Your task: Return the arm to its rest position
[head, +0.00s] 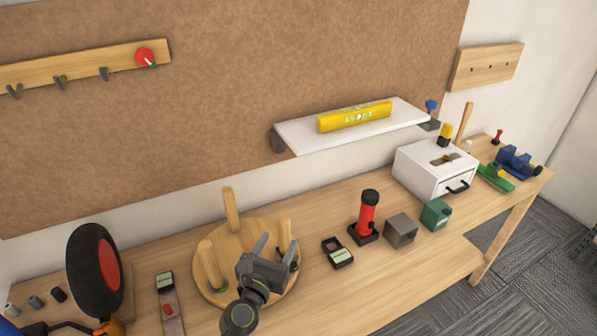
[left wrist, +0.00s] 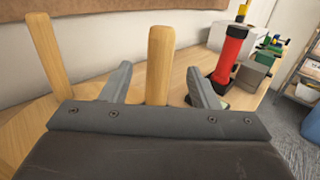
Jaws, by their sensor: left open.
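My left gripper (head: 275,246) is open, above or in front of a round wooden base with upright pegs (head: 205,284) on the bench. It also shows in the left wrist view (left wrist: 158,78), with its two grey fingers spread apart. One wooden peg (left wrist: 160,60) appears in the gap between the fingers, seemingly beyond them; I cannot tell the exact distance. Another peg (left wrist: 50,55) stands to the left of the fingers. Nothing is seen gripped. My gripper and arm hide part of the round base. My right gripper is not in view.
A red cylinder on a black base (head: 367,212), a grey cube (head: 401,231) and a green box (head: 436,215) stand right of the gripper. A black-and-red round paddle (head: 92,270) stands left. A white shelf (head: 300,133) with a yellow box (head: 354,116) juts out above the bench (head: 340,290).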

